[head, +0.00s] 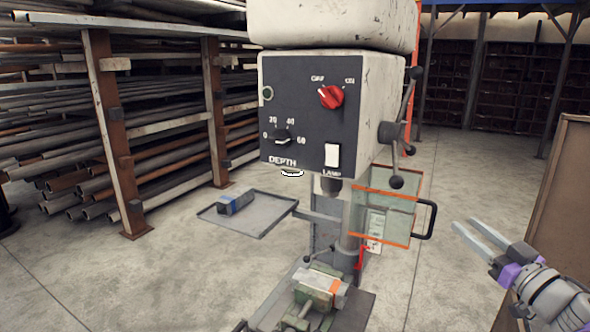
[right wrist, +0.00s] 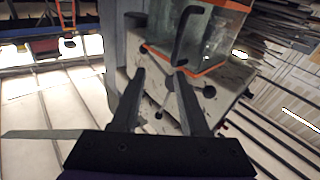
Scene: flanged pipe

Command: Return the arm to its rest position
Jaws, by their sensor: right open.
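My right gripper (head: 467,223) is at the right of the head view, its two pale fingers apart with nothing between them. Its fingers point up and left toward the drill press (head: 330,110), but stay clear of it. The right wrist view also shows the gripper (right wrist: 160,74) open and empty, with the clear guard (right wrist: 215,35) and its black handle beyond the fingertips. In the head view the orange-edged guard (head: 385,205) hangs left of the gripper, apart from it. My left gripper is not in view.
A vise (head: 305,300) on the press base holds a grey block with an orange band. A side tray (head: 262,215) bears a grey block with a blue band (head: 236,202). Pipe racks (head: 105,130) stand left. A brown board (head: 560,200) stands right; floor between is clear.

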